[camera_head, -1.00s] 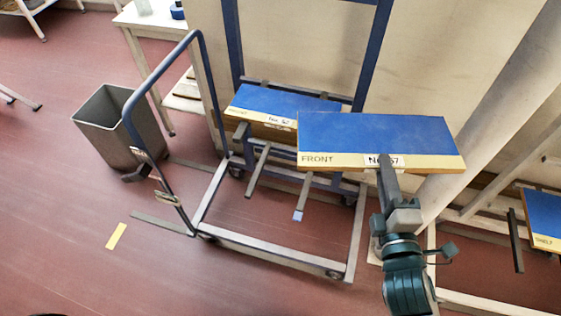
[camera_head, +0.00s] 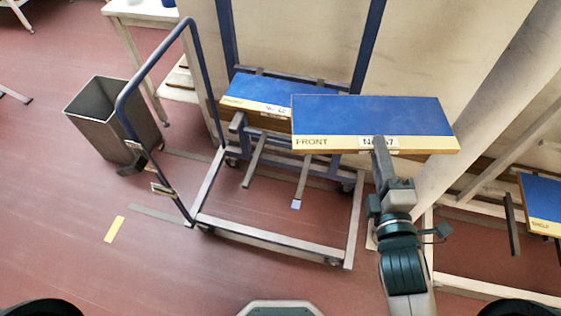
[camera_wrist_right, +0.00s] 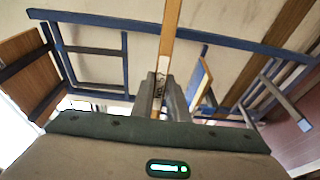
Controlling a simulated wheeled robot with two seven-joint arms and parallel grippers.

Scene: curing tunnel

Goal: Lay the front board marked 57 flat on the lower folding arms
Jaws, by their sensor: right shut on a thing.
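The front board marked 57 (camera_head: 370,115) is blue with a cream front edge reading FRONT and a number label. My right gripper (camera_head: 379,147) is shut on the middle of its front edge and holds it up, roughly level. The right wrist view shows the board edge-on (camera_wrist_right: 168,45) between the jaws (camera_wrist_right: 160,95). The lower folding arms (camera_head: 300,185) stick out from the blue-framed rack, bare; one has a pale blue tip. The held board appears above and right of them and hides part of the rack. My left gripper is not in view.
Another blue board (camera_head: 262,92) lies on the rack behind, partly covered by the held board. A trolley frame with a blue handle (camera_head: 150,75) stands in front. A grey bin (camera_head: 112,115) is at left. A blue SHELF board (camera_head: 540,200) is at far right.

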